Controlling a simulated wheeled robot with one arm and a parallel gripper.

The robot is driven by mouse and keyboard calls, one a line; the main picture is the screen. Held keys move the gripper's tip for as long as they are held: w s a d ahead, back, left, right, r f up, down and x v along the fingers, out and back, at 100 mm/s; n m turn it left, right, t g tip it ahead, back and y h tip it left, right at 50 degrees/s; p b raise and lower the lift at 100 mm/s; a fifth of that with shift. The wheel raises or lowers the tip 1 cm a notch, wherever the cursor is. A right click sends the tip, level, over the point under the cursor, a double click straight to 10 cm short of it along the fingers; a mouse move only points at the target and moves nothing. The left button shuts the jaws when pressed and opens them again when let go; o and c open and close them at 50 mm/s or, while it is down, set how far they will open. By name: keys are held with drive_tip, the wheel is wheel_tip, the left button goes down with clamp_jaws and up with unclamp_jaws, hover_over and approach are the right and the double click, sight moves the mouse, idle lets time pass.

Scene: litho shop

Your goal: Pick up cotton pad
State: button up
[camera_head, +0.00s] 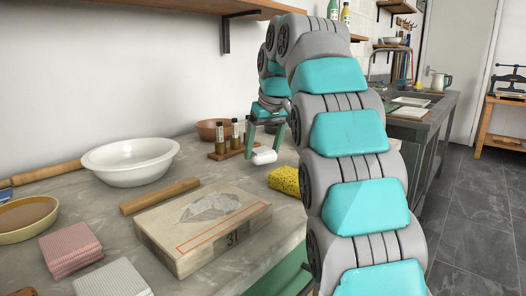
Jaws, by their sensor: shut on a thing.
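My gripper (265,148) is over the counter, at the middle of the view, pointing down with its fingers shut on a small white pad (264,157). The pad looks like the cotton pad, rounded and thick, and sits at the fingertips. It is small in the view, and I cannot tell whether it touches the counter.
A yellow sponge (285,181) lies just in front, right of the pad. A rack of small bottles (227,152) and a brown bowl (212,130) stand behind. A litho stone (203,229), wooden bar (160,195), white basin (131,164) and folded cloths (71,249) fill the left.

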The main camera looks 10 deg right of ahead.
sight(262, 153)
drive_tip(key=shift+r+p, duration=0.5)
drive_tip(key=shift+r, duration=0.7)
drive_tip(key=shift+s+b, duration=0.4)
drive_tip(key=shift+s, duration=0.9)
drive_tip(key=shift+s+r+b, duration=0.2)
drive_tip(key=shift+s+b, duration=0.05)
drive_tip(key=shift+s, duration=2)
drive_tip(key=shift+s+r+b, duration=0.25)
drive_tip(key=shift+s+b, duration=0.05)
drive_tip(key=shift+s, duration=1.95)
drive_tip(key=shift+s+r+b, duration=0.2)
drive_tip(key=shift+s+b, duration=0.05)
drive_tip(key=shift+s, duration=2)
drive_tip(key=o, duration=0.9)
drive_tip(key=c, duration=0.7)
drive_tip(key=shift+o, duration=0.2)
